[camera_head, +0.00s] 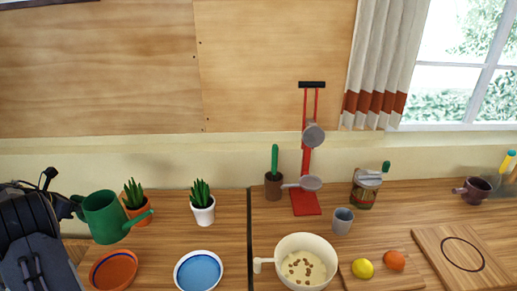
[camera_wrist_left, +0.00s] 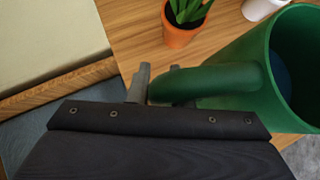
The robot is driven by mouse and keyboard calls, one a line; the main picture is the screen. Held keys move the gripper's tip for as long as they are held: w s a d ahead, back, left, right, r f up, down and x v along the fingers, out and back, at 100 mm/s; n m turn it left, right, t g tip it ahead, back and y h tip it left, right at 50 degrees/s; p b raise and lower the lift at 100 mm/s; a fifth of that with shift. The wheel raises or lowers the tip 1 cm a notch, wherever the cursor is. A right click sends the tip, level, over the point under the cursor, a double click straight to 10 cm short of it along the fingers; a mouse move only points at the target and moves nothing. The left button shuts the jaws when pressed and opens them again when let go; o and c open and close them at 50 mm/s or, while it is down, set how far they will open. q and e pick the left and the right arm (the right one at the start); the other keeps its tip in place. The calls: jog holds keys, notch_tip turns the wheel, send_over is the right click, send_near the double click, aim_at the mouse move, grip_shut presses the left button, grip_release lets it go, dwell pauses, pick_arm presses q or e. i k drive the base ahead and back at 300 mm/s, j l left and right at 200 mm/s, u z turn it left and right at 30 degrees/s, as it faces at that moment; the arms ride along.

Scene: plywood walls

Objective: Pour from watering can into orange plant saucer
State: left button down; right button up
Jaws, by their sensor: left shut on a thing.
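A green watering can (camera_head: 104,217) is held in the air at the left of the head view, its spout pointing right and slightly up. My left gripper (camera_head: 76,207) is shut on its handle. In the left wrist view the fingers (camera_wrist_left: 157,86) close around the green handle (camera_wrist_left: 215,82), and the can's open top shows at the right. The orange plant saucer (camera_head: 113,270) lies on the counter just below the can. The spout tip is above and to the right of the saucer's centre. My right gripper is not in view.
A blue saucer with a white rim (camera_head: 198,270) lies right of the orange one. Potted plants in orange (camera_head: 140,215) and white (camera_head: 204,212) pots stand behind. A cream pan (camera_head: 304,262), red stand (camera_head: 306,200), cup (camera_head: 342,221) and lemon (camera_head: 362,268) are farther right.

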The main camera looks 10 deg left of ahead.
aim_at(115, 270)
jog(key=k+j, duration=0.15)
jog(key=k, duration=0.35)
jog(key=k+j, duration=0.2)
jog(key=k, duration=0.25)
jog(key=k+j, duration=0.15)
jog(key=k, duration=0.35)
